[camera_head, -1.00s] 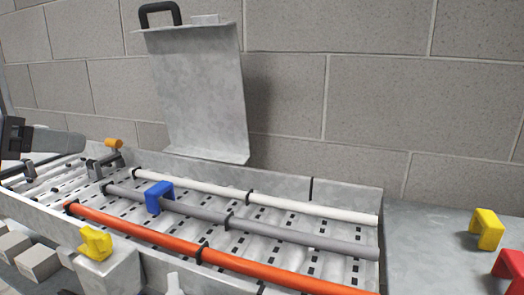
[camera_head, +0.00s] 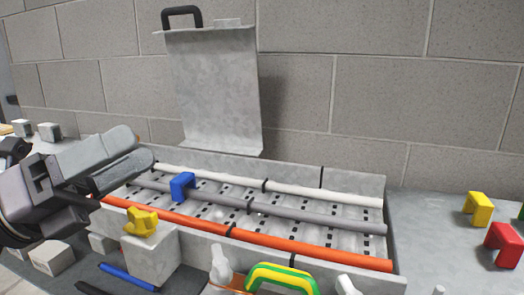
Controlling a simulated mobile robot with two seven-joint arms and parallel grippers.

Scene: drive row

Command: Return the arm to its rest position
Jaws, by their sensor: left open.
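My left gripper (camera_head: 125,163) comes in from the left edge. Its two grey fingers point right and are open, with nothing seen between them. It is in front of the left end of the metal cable tray (camera_head: 355,178) and hides that end. A blue clip (camera_head: 182,184) sits on the grey cable (camera_head: 290,222) in the tray, right of the fingers and apart from them. My right gripper is not in view.
A white cable (camera_head: 315,193) and an orange cable (camera_head: 320,253) run along the tray. A metal cover (camera_head: 220,90) stands upright behind it. A yellow clip (camera_head: 141,222) rests on a grey block (camera_head: 152,258). Yellow (camera_head: 480,207) and red (camera_head: 505,243) clips lie right.

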